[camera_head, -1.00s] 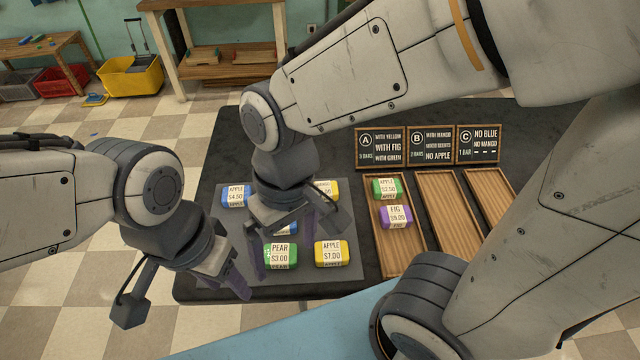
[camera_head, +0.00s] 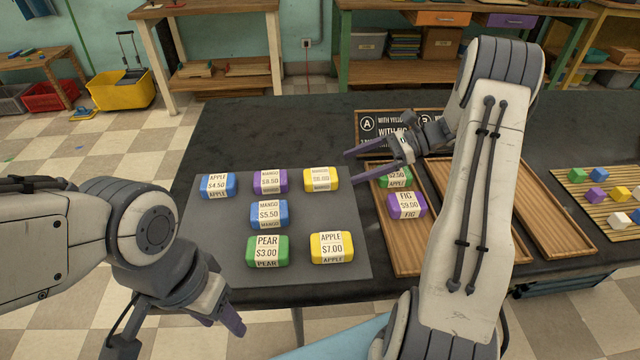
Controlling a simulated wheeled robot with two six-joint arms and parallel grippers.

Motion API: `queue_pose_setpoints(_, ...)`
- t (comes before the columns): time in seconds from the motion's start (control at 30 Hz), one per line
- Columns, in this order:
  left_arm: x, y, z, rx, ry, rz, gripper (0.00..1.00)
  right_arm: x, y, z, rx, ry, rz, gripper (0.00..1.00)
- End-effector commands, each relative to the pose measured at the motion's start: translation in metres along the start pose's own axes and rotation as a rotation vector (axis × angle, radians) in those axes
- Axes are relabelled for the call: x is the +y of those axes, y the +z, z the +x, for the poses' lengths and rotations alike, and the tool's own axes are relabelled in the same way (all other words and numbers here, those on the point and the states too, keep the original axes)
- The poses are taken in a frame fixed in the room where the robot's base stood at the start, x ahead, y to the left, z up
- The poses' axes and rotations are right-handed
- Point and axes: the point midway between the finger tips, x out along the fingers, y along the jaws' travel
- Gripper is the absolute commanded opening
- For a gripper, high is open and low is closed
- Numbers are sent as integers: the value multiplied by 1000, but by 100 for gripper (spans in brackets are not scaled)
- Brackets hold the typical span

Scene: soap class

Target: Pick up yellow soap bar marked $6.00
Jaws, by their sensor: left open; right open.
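A yellow soap bar (camera_head: 321,179) lies at the back right of the grey mat (camera_head: 215,228). Its wrapper reads MANGO and its price looks like $6.00, though the print is small. Another yellow bar (camera_head: 331,248), marked APPLE $7.00, lies at the mat's front right. My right gripper (camera_head: 352,166) is open and empty, just right of the back yellow bar, its fingers pointing left toward it. My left gripper (camera_head: 224,321) is open and empty, low in front of the mat's front edge.
Blue (camera_head: 217,186), purple (camera_head: 269,181) and green (camera_head: 267,250) bars share the mat. A wooden tray (camera_head: 408,258) holds a green and a purple bar (camera_head: 406,205). Empty trays stand right, partly behind my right arm. Sign A (camera_head: 367,124) stands behind.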

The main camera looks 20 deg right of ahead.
Motion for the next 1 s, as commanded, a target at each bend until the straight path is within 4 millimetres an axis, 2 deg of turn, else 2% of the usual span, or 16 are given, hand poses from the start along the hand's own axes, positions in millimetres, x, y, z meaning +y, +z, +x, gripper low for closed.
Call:
queue_pose_setpoints(0.2,0,0,4,0,0,0,50,1,1,36,1,7,-2,100)
queue_pose_setpoints(0.37,0,0,6,0,0,0,50,1,2,52,3,7,-3,100)
queue_pose_setpoints(0.6,-1,1,11,0,0,0,50,0,6,87,2,9,-3,100)
queue_pose_setpoints(0.73,-1,1,11,0,0,0,50,0,6,95,4,6,-4,100)
queue_pose_setpoints(0.93,-1,1,11,0,0,0,50,0,6,96,4,5,-4,100)
queue_pose_setpoints(0.97,-1,1,11,0,0,0,50,0,6,96,4,5,-4,96)
queue_pose_setpoints(1.0,-1,1,11,0,0,0,50,0,6,96,4,5,-3,81)
